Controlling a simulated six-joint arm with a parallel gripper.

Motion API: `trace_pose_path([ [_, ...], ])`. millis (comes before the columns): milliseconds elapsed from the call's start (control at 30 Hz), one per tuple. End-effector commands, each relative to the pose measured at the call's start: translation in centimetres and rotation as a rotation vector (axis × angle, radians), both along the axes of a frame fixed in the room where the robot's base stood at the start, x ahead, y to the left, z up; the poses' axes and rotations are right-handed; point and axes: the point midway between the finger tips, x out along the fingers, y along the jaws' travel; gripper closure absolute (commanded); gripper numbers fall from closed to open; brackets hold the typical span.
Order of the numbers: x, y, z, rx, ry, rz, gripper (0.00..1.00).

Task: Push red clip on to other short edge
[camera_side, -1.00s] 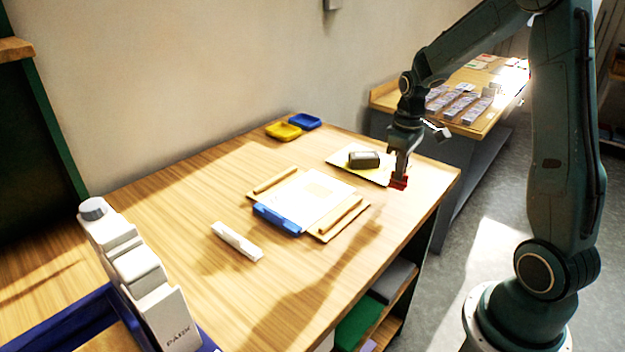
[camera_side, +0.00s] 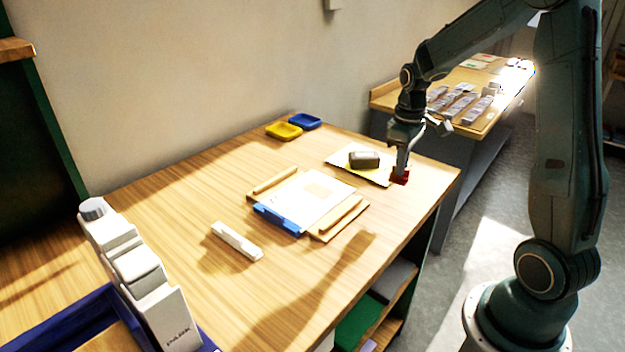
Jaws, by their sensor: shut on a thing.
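My gripper (camera_side: 401,172) is shut on the red clip (camera_side: 400,178), over the right part of the table near its right edge. The clip looks slightly above the tabletop. A white sheet (camera_side: 308,208) lies on a board between two wooden bars, left of the gripper. A blue clip (camera_side: 278,219) sits on the sheet's near-left short edge. The opposite short edge, at the upper right, shows no clip. The clip's underside is hidden from this view.
A grey block (camera_side: 364,159) sits on a pale sheet (camera_side: 344,153) just left of the gripper. A white bar (camera_side: 236,241) lies at the front left. Yellow (camera_side: 283,131) and blue (camera_side: 305,121) trays stand at the back.

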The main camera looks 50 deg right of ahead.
Motion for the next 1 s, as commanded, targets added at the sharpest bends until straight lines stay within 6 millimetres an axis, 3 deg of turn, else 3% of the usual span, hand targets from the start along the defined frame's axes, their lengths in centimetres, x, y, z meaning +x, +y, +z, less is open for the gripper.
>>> trace_pose_path([
  [167,0.7,-0.1,0.0,0.000,0.001,-0.002,1.00],
  [367,3.1,-0.3,0.3,0.000,0.000,-0.014,1.00],
  [800,11.8,-0.1,1.0,0.000,-0.001,-0.064,1.00],
  [1000,14.8,0.4,1.1,0.000,0.000,-0.084,1.00],
])
